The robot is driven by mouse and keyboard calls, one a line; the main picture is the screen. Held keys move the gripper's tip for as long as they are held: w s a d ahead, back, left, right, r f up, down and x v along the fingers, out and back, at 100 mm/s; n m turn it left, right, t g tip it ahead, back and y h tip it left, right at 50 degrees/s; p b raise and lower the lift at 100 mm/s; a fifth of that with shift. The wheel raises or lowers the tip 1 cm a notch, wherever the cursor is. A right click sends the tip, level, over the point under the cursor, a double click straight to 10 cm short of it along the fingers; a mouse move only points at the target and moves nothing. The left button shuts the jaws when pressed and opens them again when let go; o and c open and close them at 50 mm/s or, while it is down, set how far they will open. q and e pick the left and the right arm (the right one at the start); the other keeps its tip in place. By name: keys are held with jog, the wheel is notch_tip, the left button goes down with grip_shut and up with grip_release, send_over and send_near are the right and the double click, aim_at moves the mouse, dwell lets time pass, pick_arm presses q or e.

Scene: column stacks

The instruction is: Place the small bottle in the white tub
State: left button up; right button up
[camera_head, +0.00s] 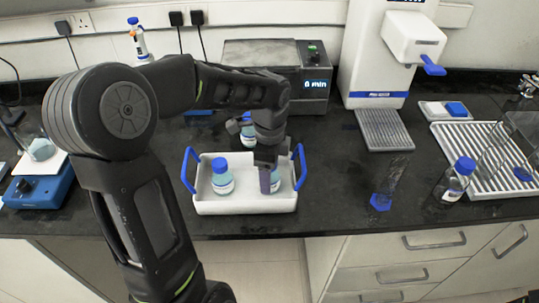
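The white tub (245,205) with blue side handles stands near the bench's front edge, in the middle of the view. A small bottle with a blue cap and pale blue contents (222,180) stands upright in its left half. A second bottle (276,182) shows in its right half, mostly hidden by my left gripper (268,180). The fingers point down into the tub, in front of or around that bottle; I cannot tell whether they grip it. Another similar bottle (247,136) stands behind the tub, partly covered by my arm. My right gripper is out of view.
A clear blue-capped bottle (454,182) stands at the right beside a white drying rack (480,140). A glass cylinder with a blue base (380,202) stands right of the tub. A blue balance (38,190) is far left.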

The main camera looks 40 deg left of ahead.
pick_arm(q)
notch_tip(320, 180, up, 12)
jog(key=shift+f+b, duration=0.15)
jog(key=shift+b, duration=0.2)
dwell(0.5)
